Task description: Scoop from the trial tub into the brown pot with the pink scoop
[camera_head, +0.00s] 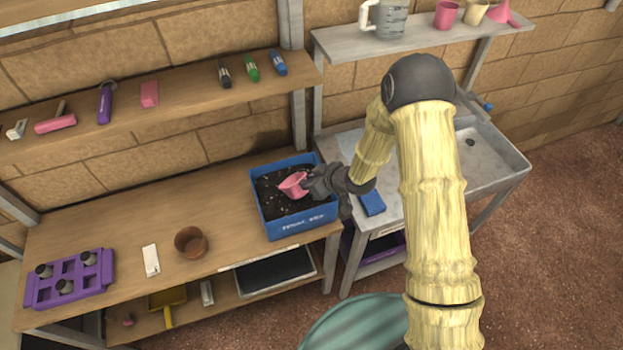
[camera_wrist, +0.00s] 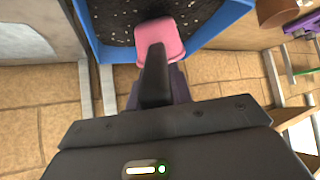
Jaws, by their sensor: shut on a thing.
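The trial tub (camera_head: 290,228) is a blue box of dark, pale-flecked soil at the right end of the wooden bench. Its blue rim also shows in the wrist view (camera_wrist: 217,22). The pink scoop (camera_head: 292,185) is over the soil inside the tub's outline; I cannot tell whether it touches the soil or holds any. My gripper (camera_head: 318,184) is shut on the scoop, which sticks out ahead of the fingers in the wrist view (camera_wrist: 160,40). The brown pot (camera_head: 191,242) stands upright on the bench, left of the tub.
A white packet (camera_head: 151,260) and a purple tray (camera_head: 70,280) with several small dark pots lie left of the brown pot. A sink (camera_head: 495,165) stands right of the tub. A wall shelf (camera_head: 170,88) with tools runs above the bench.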

